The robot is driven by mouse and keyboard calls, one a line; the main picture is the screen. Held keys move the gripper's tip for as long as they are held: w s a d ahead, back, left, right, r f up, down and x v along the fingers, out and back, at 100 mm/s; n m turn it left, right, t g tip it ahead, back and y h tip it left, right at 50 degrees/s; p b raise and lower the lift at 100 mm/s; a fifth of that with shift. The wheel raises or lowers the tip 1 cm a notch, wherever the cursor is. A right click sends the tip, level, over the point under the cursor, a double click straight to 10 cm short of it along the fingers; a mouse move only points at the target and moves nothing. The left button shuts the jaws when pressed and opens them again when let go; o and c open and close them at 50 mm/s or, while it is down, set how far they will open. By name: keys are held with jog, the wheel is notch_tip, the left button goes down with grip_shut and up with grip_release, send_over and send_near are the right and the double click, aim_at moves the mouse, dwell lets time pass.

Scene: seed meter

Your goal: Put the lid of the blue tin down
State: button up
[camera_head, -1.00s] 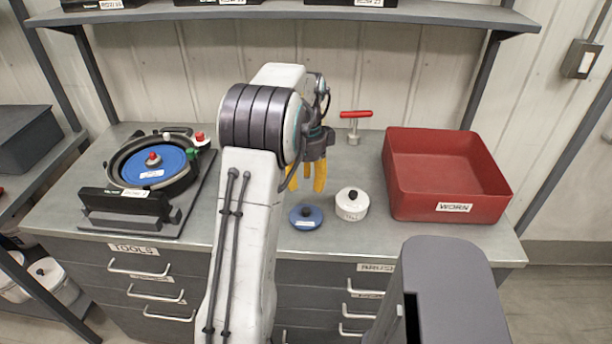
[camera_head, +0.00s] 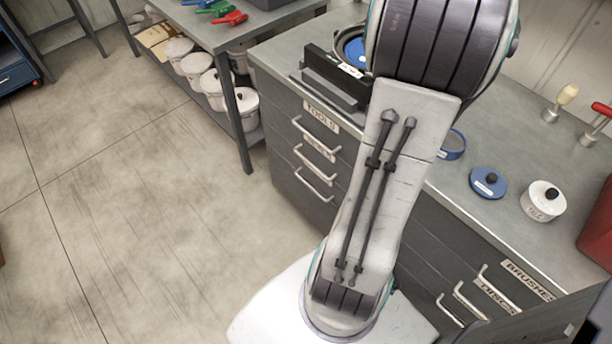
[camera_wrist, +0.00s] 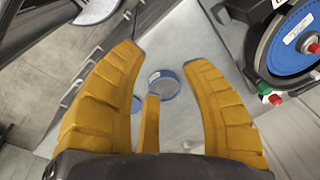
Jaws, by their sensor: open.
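The blue lid (camera_head: 488,182) with its black knob lies flat on the bench in the head view, left of a white lidded tin (camera_head: 543,200). The open blue tin (camera_head: 453,145) stands left of the lid, partly hidden by my arm. In the wrist view the blue tin (camera_wrist: 164,84) shows between the yellow fingers of my open gripper (camera_wrist: 164,58), apart from them. A bluish piece beside it is mostly hidden by a finger; I cannot tell what it is. Nothing is held. My gripper is hidden behind the arm in the head view.
The seed meter (camera_wrist: 290,45) with its blue disc stands at the right in the wrist view. A red bin (camera_head: 598,228) is at the head view's right edge. Two upright handled tools, one cream (camera_head: 567,95) and one red (camera_head: 602,109), stand at the back. Open floor lies left.

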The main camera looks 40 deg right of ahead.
jog(key=w+a+r+n, duration=0.1)
jog(key=w+a+n, duration=0.4)
jog(key=a, duration=0.5)
jog(key=s+a+f+n+t, duration=0.1)
jog(key=s+a+n, duration=0.2)
jog(key=a+n, duration=0.5)
jog(key=s+a+f+n+t+y, duration=0.1)
jog(key=s+a+f+n+t, duration=0.1)
jog(key=a+n, duration=0.7)
jog(key=a, duration=0.4)
jog(key=shift+s+a, duration=0.2)
jog(key=shift+s, duration=0.2)
jog(key=shift+d, duration=0.1)
